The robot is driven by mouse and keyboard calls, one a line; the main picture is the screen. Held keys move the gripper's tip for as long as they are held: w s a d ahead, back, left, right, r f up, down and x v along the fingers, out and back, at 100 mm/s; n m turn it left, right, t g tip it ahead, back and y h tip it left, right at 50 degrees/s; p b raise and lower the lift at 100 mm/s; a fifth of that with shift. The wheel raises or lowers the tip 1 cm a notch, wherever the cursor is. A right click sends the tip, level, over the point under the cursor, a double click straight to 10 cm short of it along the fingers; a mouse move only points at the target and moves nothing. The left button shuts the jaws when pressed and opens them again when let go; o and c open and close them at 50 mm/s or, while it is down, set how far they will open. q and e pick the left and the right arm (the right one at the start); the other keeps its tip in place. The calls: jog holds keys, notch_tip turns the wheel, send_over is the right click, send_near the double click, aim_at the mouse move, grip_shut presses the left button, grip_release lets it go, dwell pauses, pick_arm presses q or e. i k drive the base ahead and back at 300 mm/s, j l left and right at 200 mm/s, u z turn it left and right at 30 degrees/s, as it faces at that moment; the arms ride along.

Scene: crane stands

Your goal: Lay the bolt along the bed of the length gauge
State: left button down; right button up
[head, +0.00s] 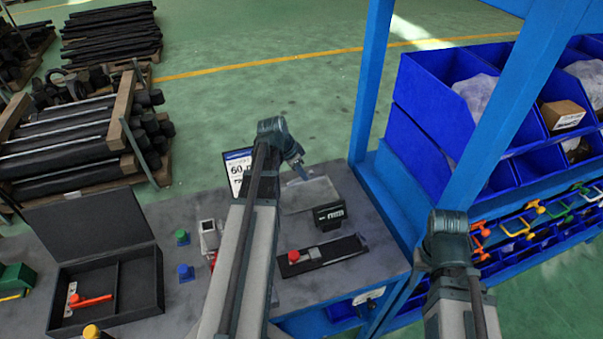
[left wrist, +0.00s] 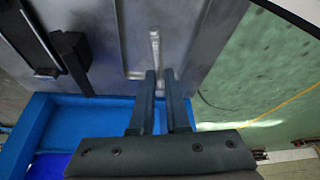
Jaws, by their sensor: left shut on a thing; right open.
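My left gripper (head: 302,175) reaches down over the grey tray (head: 322,194) at the back of the bench. In the left wrist view, its fingers (left wrist: 162,74) are shut on the bolt (left wrist: 154,45), a thin silvery rod pointing away from the fingertips over the grey surface. The head view does not show the bolt clearly. The length gauge appears to be the long black bed (head: 345,249) with a red block (head: 293,257), nearer the front and apart from the gripper. My right arm shows at the right, but its gripper fingers are not visible.
A black block (head: 330,216) stands between tray and gauge. A sign marked 60 (head: 238,170) stands behind my left arm. Blue shelving with bins (head: 430,100) borders the right.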

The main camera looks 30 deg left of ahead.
aim_at(339, 247)
jog(key=i+l+u, duration=0.1)
jog(key=l+u, duration=0.35)
jog(key=l, duration=0.45)
jog(key=l+u, duration=0.4)
jog(key=l, duration=0.5)
jog(key=k+l+u, duration=0.15)
jog(key=l+u, duration=0.3)
jog(key=l, duration=0.45)
